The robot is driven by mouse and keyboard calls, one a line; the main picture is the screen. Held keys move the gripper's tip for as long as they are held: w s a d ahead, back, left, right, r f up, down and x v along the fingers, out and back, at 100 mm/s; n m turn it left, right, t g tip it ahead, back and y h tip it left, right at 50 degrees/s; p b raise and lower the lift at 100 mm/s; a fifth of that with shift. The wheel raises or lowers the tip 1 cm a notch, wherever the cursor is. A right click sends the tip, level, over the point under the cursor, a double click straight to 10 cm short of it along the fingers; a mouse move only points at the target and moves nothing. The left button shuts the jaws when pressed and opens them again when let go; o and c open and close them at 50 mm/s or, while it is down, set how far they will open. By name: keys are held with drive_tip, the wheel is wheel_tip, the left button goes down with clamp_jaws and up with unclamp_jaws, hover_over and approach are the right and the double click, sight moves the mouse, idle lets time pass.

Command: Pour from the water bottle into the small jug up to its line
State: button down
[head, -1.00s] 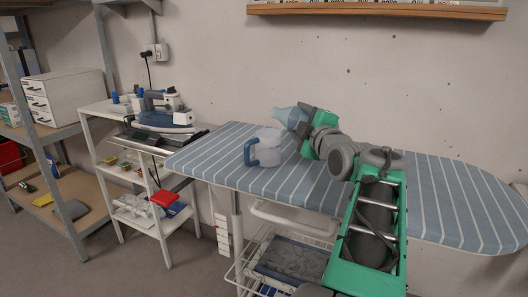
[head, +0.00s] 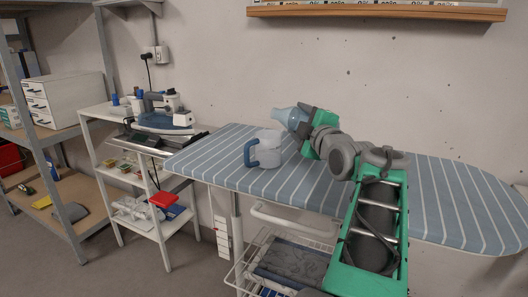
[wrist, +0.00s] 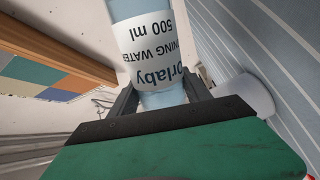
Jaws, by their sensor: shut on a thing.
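The water bottle (head: 285,116) is pale blue and translucent, lying nearly level with its narrow end to the left. My gripper (head: 303,122) is shut on it and holds it above the ironing board. In the wrist view the bottle (wrist: 150,45) stands between the fingers, with a white label reading "500 ml". The small jug (head: 268,148) is whitish and translucent with a blue handle on its left. It stands upright on the board, below the bottle's narrow end. A whitish round shape, probably the jug (wrist: 252,95), shows in the wrist view. I cannot make out its line or any water stream.
The striped ironing board (head: 215,158) has free room left and right of the jug. A wall shelf (head: 375,12) hangs above. A white rack (head: 110,160) with an iron (head: 165,118) on top stands at the left. A wire basket (head: 262,262) sits below the board.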

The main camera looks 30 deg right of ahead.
drive_tip(key=shift+r+n+b, duration=0.8)
drive_tip(key=shift+n+b, duration=0.3)
drive_tip(key=shift+b, duration=2.25)
idle(3.6)
idle(0.5)
drive_tip(key=shift+a+f+m, duration=0.1)
drive_tip(key=shift+f+m, duration=0.1)
drive_tip(key=shift+m, duration=0.8)
